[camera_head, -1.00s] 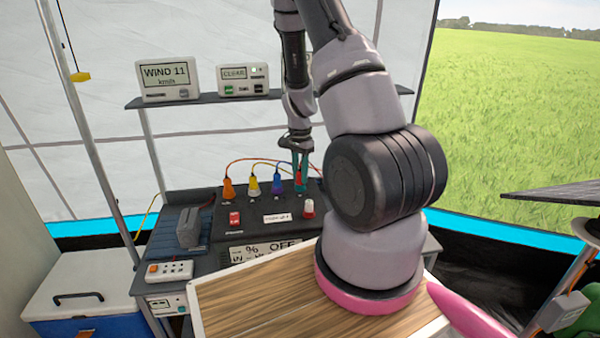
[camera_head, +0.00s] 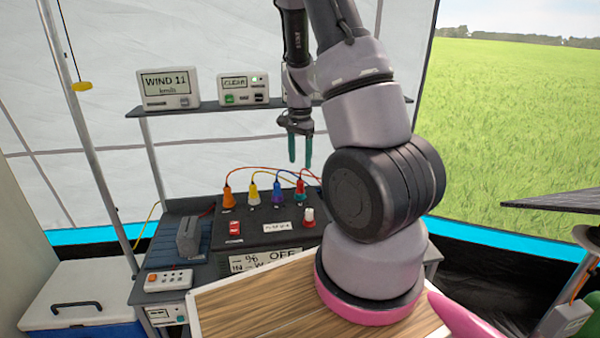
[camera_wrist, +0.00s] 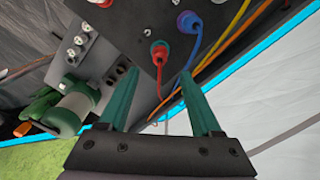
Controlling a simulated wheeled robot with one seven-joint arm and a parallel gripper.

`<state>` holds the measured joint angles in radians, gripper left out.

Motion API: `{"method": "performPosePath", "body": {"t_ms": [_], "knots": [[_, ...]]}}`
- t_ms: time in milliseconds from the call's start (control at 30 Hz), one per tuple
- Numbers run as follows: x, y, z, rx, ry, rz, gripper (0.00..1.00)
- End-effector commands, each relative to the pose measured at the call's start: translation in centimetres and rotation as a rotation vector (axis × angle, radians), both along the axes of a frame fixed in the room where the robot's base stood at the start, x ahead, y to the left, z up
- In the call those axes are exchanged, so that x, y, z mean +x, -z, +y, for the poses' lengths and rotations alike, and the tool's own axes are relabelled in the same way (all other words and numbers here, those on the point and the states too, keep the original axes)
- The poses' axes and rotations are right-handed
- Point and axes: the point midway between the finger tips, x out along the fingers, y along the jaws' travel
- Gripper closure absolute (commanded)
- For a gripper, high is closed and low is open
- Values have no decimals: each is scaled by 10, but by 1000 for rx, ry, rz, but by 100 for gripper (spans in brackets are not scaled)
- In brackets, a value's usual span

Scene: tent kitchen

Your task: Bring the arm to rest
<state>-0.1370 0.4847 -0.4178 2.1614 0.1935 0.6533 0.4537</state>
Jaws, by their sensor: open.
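My gripper (camera_head: 300,150) hangs below the shelf, fingers pointing down, above the right end of a row of coloured plugs. Its two green fingers are apart with nothing between them; they also show in the wrist view (camera_wrist: 160,100). The plugs stand in a black control box (camera_head: 265,238): an orange plug (camera_head: 228,197), a yellow plug (camera_head: 253,193), a blue-purple plug (camera_head: 277,196) and a red plug (camera_head: 300,190). In the wrist view the red plug (camera_wrist: 159,52) and the blue plug (camera_wrist: 187,20) lie beyond the fingertips, clear of them.
A shelf (camera_head: 200,107) behind carries a wind display (camera_head: 168,88) and a "CLEAR" unit (camera_head: 243,90). A grey device (camera_head: 190,237) and a switch strip (camera_head: 168,280) are left of the box. A wooden tabletop (camera_head: 250,305) is in front. A pole (camera_head: 100,170) stands left.

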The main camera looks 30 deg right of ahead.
Motion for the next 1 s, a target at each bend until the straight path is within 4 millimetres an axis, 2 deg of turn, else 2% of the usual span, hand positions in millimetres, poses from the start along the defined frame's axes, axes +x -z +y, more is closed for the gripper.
{"method": "performPosePath", "body": {"t_ms": [100,367,467,567,667,800,1000], "knots": [[1,-14,0,0,-1,-2,35],[0,-22,0,1,-2,-3,35],[-1,-35,6,16,-20,-24,35],[-4,-62,19,45,-66,-72,35],[-14,-101,36,79,-136,-141,35],[-35,-155,60,108,-252,-243,35],[-78,-221,88,106,-424,-387,35]]}}
